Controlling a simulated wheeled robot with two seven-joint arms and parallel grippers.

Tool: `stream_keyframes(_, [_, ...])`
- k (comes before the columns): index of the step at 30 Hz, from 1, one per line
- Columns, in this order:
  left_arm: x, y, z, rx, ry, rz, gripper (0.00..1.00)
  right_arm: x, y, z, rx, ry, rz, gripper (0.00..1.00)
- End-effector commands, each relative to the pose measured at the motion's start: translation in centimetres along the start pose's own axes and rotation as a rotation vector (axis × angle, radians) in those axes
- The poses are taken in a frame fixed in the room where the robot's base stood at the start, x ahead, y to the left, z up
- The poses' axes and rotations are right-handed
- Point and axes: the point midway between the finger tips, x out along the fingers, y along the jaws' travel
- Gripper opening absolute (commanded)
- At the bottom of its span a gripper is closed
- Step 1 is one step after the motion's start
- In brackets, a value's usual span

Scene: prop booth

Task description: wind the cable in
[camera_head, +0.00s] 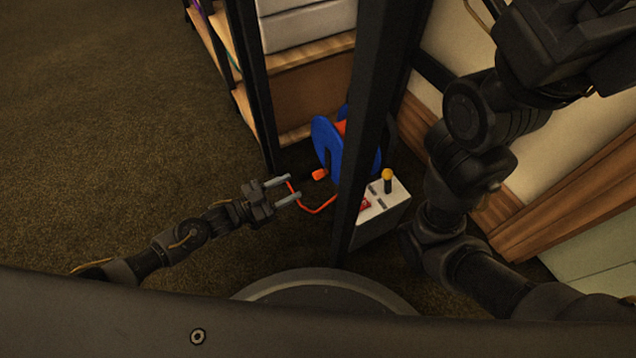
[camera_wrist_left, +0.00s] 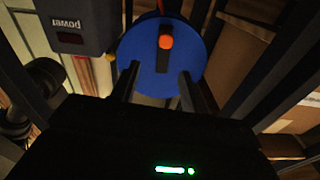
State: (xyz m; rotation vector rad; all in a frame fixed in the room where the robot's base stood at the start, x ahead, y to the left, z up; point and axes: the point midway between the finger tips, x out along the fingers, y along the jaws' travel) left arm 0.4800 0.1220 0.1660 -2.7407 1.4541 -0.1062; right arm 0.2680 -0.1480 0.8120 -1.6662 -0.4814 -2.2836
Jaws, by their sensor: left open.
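A blue cable reel (camera_head: 326,140) with an orange crank knob (camera_head: 319,174) stands on the floor, partly hidden by a dark upright post. An orange cable (camera_head: 318,211) hangs in a loop beside it, from near my fingers to behind the post. My left gripper (camera_head: 290,189) is open and empty, left of the knob. In the left wrist view the reel's blue disc (camera_wrist_left: 148,75) faces me. The knob (camera_wrist_left: 166,41) appears beyond the gap between my left fingertips (camera_wrist_left: 159,72), apart from them. My right arm shows at the right, but its gripper is out of the picture.
The dark post (camera_head: 371,110) stands right of the knob. A grey box (camera_head: 378,226) with a yellow-topped lever (camera_head: 388,178) is right of the post; its "power" label shows in the left wrist view (camera_wrist_left: 66,22). A wooden shelf (camera_head: 307,50) stands behind. Carpet (camera_head: 110,120) at left is clear.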

Motion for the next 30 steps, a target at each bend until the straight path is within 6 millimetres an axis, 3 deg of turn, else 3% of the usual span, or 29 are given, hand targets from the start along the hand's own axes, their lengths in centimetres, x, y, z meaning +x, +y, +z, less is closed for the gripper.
stream_keyframes(3, [-0.8,-0.5,1.8,-0.006,-0.042,-0.001,0.45,0.1,-0.2,-0.3,0.006,0.011,-0.003,0.45])
stream_keyframes(10, [-0.1,-0.5,2.0,-0.007,-0.044,-0.001,0.45,-0.2,-0.3,-0.4,0.006,0.012,-0.002,0.45])
stream_keyframes(24, [7.9,-0.5,2.5,-0.005,-0.04,0.0,0.45,-4.5,-0.3,-1.7,0.001,0.014,0.014,0.45])
stream_keyframes(30, [9.7,-0.5,2.4,-0.007,-0.043,-0.001,0.45,-5.2,-0.2,-1.9,0.0,0.014,0.022,0.45])
